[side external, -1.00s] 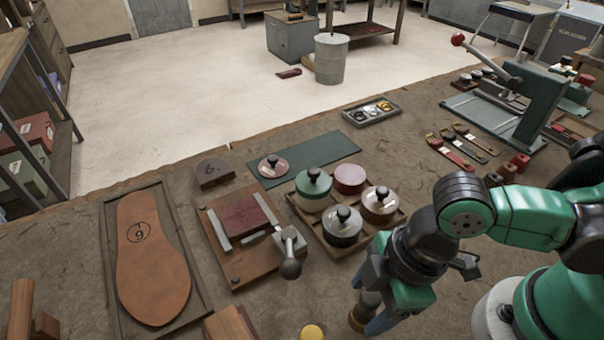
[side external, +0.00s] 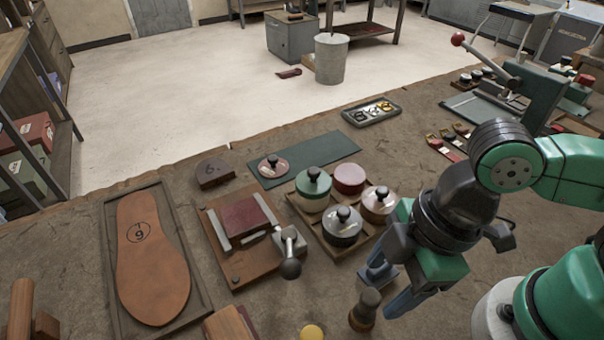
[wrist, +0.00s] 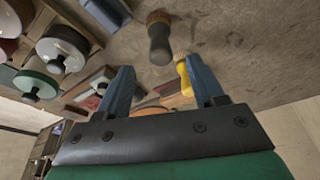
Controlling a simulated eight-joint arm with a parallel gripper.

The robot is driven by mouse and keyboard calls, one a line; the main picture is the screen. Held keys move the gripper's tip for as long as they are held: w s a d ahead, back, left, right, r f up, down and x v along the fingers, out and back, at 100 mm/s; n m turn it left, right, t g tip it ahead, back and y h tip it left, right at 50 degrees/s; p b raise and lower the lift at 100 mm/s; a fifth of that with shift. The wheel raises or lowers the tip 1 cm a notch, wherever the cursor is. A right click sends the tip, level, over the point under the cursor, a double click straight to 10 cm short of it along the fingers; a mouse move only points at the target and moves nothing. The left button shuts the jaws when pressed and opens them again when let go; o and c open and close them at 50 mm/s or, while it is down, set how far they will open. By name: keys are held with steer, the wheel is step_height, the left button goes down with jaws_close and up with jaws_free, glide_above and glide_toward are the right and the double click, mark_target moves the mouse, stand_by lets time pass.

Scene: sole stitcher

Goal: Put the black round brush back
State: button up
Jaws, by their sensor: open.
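A round brush (side external: 365,310) with a dark handle stands upright on the bench, its brown base down, near the bottom of the side view. It also shows in the wrist view (wrist: 159,42), beyond the fingertips. My gripper (side external: 388,292) is open and empty, with its blue fingers just to the right of the brush and above the bench. In the wrist view, the gap between the fingers (wrist: 160,72) holds nothing, and the brush is apart from both. The bristles are too small to make out.
A wooden tray with several knobbed round pots (side external: 342,226) lies behind my gripper. Left of it are a clamp board (side external: 222,262) and a sole in a tray (side external: 150,260). A yellow round thing (side external: 312,331) is left of the brush. A lever press (side external: 530,100) stands at the back right.

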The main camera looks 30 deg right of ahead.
steer(key=w+v, duration=0.1)
steer(key=v, duration=0.6)
steer(key=w+d+f+m+t+h, duration=0.1)
steer(key=w+d+m+t+h, duration=0.2)
steer(key=w+d+m, duration=0.8)
steer(key=d+m+t, duration=0.2)
steer(key=shift+w+f+t, duration=0.25)
steer(key=shift+f+t, duration=0.15)
